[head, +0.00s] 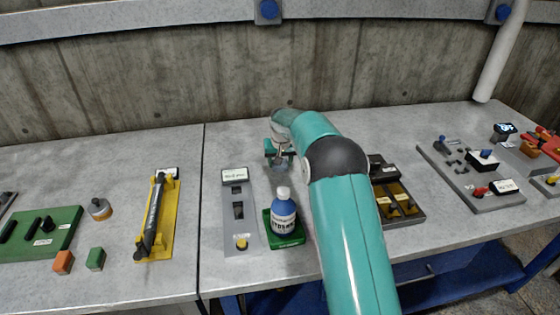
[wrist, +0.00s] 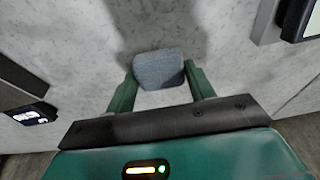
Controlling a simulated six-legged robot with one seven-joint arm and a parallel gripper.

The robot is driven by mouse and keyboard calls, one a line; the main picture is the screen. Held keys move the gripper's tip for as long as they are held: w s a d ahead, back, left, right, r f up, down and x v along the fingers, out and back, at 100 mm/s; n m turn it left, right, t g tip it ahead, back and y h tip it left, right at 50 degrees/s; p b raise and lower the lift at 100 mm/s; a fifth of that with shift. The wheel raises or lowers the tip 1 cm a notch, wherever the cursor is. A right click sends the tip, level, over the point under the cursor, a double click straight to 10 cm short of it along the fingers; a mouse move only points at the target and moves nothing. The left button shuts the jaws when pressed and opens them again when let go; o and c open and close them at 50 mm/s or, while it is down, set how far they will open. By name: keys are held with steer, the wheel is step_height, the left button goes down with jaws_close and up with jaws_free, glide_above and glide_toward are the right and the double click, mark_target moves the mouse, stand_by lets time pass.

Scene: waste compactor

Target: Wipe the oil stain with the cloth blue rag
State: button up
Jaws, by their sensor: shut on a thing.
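My gripper (head: 280,157) is over the back of the grey table, behind the blue bottle. In the wrist view, its green fingers (wrist: 160,78) are shut on a folded blue-grey rag (wrist: 158,66). The rag is held between the fingertips close over the pale tabletop; I cannot tell whether it touches. A soft dark patch lies on the tabletop beyond the rag in the wrist view; I cannot tell whether it is shadow or the oil stain. No clear oil stain shows in the head view, where my arm hides part of the table.
A blue bottle (head: 283,213) stands on a green base (head: 285,237). A grey panel (head: 238,240) lies left of it, and a dark tray (head: 408,215) lies right of my arm. A concrete wall (head: 170,80) rises behind. The table's back left is clear.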

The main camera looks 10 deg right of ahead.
steer(key=shift+s, duration=0.55)
steer(key=shift+w+r, duration=0.2)
steer(key=shift+r, duration=0.8)
steer(key=shift+s+r, duration=0.15)
steer(key=shift+r, duration=0.15)
steer(key=shift+w+r, duration=0.2)
steer(key=shift+r, duration=2.6)
steer(key=shift+s, duration=0.1)
